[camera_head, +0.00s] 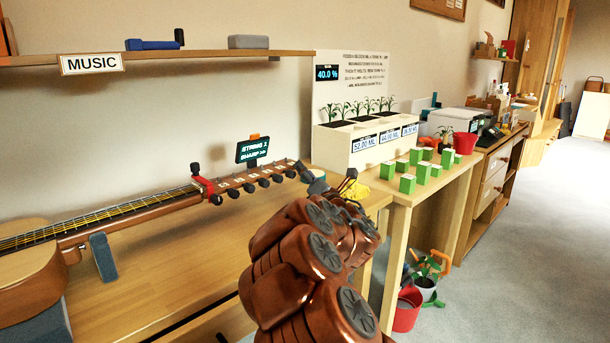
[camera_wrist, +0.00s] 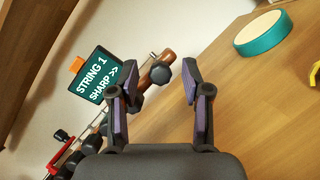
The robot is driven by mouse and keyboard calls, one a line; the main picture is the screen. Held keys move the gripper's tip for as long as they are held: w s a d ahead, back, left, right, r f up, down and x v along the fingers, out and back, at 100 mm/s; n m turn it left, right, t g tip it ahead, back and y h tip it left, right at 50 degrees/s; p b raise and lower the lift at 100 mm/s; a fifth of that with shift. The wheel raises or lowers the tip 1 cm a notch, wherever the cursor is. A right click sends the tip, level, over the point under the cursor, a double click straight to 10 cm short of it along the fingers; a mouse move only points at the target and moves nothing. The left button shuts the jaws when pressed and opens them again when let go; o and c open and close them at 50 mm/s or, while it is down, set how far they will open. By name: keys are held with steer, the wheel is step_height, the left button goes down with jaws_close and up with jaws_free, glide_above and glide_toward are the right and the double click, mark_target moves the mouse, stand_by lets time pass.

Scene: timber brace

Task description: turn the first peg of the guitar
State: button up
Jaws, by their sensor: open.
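The guitar (camera_head: 130,208) lies along the bench at left, its headstock pointing toward my gripper. Several dark pegs line the headstock; the end peg (camera_head: 290,173) is nearest my gripper. In the wrist view that peg (camera_wrist: 160,73) shows as a black knob ahead of my gripper, between the finger lines and closer to the left finger. My gripper (camera_wrist: 162,78) is open, with nothing between its pads. In the head view my gripper (camera_head: 332,184) is beside the headstock end, partly hidden by my arm. The tuner display (camera_head: 252,150) reads "STRING 1 SHARP >>"; it also shows in the wrist view (camera_wrist: 98,80).
A red clamp (camera_head: 205,186) sits on the neck, and a blue-grey support (camera_head: 103,257) stands under it. A round teal-rimmed thing (camera_wrist: 264,38) lies on the wood. A planter (camera_head: 365,142) and several green blocks (camera_head: 408,184) stand to the right. Bare bench lies before the guitar.

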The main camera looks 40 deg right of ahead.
steer(key=shift+w+r, duration=0.1)
steer(key=shift+w, duration=0.1)
jaws_close()
stand_by(0.4)
